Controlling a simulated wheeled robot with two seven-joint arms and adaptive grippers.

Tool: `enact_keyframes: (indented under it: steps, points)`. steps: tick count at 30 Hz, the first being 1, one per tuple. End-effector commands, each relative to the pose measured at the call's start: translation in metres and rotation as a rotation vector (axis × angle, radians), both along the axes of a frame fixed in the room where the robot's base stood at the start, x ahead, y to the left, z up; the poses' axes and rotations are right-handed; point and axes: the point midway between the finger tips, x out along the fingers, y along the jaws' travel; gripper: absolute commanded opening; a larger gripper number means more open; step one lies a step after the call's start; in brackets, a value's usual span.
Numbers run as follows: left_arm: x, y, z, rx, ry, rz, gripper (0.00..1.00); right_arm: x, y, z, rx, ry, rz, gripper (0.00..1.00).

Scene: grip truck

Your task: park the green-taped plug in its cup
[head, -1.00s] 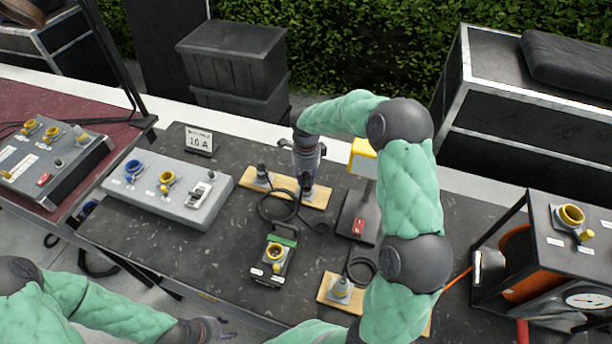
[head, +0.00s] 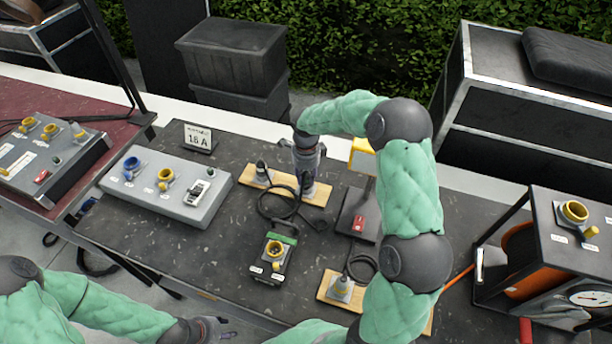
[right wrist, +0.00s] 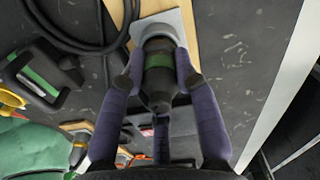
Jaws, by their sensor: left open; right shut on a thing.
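My right gripper (head: 307,172) reaches down over the right end of a wooden board on the dark table. In the right wrist view its purple fingers (right wrist: 160,66) are shut on a dark plug with a green tape band (right wrist: 158,61). The plug's far end meets a round grey collar on a pale square plate (right wrist: 182,24), fixed to the board (right wrist: 122,14). The fingers hide part of it, and I cannot tell how deep the plug sits. My left gripper (head: 218,325) is open and empty at the bottom, off the table's front edge.
A second grey holder (head: 262,175) stands at the board's left end, with a black cable (head: 268,211) looping in front. A green-topped socket box (head: 271,260), a grey socket panel (head: 150,195), a 16 A sign (head: 199,138) and another board (head: 328,285) stand around.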

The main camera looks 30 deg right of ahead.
Motion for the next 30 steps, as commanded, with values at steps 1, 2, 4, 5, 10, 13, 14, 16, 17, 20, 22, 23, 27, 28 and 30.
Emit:
enact_keyframes:
  steps: [1,2,4,5,10,13,14,16,17,20,22,23,27,28,30]
  points:
    - [0.0,0.0,-0.0012,0.0,0.0,0.0,0.4,0.0002,-0.0003,-0.001,-0.001,-0.001,0.0,0.0]
    - [0.0,0.0,-0.0016,0.0,0.0,0.0,0.4,0.0002,-0.0003,-0.0015,-0.001,-0.001,0.0,0.0]
    - [0.0,0.0,-0.0024,0.0,0.0,0.0,0.4,0.0002,-0.0003,-0.0026,-0.001,-0.001,0.0,0.0]
    - [0.0001,0.0001,-0.0028,0.0,0.0,0.0,0.4,0.0002,-0.0003,-0.003,-0.001,-0.001,0.0,0.0]
    - [0.0,0.0,-0.0049,0.0,0.0,0.0,0.4,0.0003,-0.0002,-0.0057,-0.001,-0.001,0.0,0.0]
    - [0.0,0.0,-0.0062,0.0,0.0,0.0,0.4,0.0003,-0.0002,-0.0072,-0.001,-0.001,0.0,0.0]
    - [0.0,0.0,-0.0065,0.0,0.0,0.0,0.4,0.0003,-0.0002,-0.0077,-0.001,-0.001,0.0,0.0]
    - [0.0,-0.0001,-0.007,0.0,0.0,0.0,0.4,0.0003,-0.0002,-0.0083,-0.001,-0.001,0.0,0.34]
    - [0.0,0.0,-0.0066,0.0,0.0,0.0,0.4,0.0002,-0.0003,-0.0079,-0.001,-0.001,0.0,0.42]
    - [0.0,0.0,-0.0064,0.0,0.0,0.0,0.4,0.0003,-0.0002,-0.0077,-0.001,-0.001,0.0,0.59]
    - [0.0,0.0,-0.0064,0.0,0.0,0.0,0.4,0.0002,-0.0001,-0.0077,-0.001,-0.001,0.0,0.59]
    - [0.0,0.0,-0.0064,0.0,0.0,0.0,0.4,0.0002,-0.0001,-0.0077,-0.001,-0.001,0.0,0.59]
    - [0.0,0.0,-0.0064,0.0,0.0,0.0,0.4,-0.0001,0.0,-0.0081,0.0,0.0,0.0,0.67]
    - [0.0,0.0,-0.0064,0.0,0.0,0.0,0.4,-0.0001,0.0,-0.0081,0.0,0.0,0.0,0.74]
    - [0.0001,0.0,-0.0064,0.0,0.0,0.0,0.4,-0.0001,0.0001,-0.0082,0.0,0.0,0.0,0.74]
